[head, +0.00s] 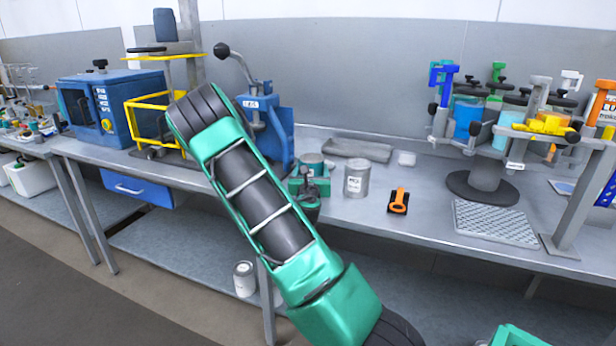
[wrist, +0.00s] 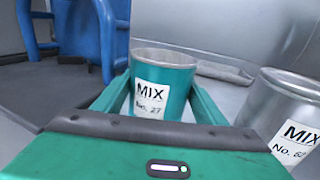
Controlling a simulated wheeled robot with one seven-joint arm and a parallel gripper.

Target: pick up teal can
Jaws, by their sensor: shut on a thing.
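The teal can (wrist: 181,86) stands upright between my gripper's fingers in the wrist view, with a white label reading "MIX No. 27". My gripper (wrist: 160,103) is shut on it, one green finger along each side. In the head view the can (head: 312,160) shows behind my gripper (head: 308,180) on the bench. The can's lower part is hidden by the gripper. I cannot tell whether its base touches the bench.
A grey can (head: 356,180) labelled "MIX" stands close on the right; it also shows in the wrist view (wrist: 291,115). A blue press (head: 276,130) is on the left. An orange-and-black item (head: 398,201) lies right of the grey can.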

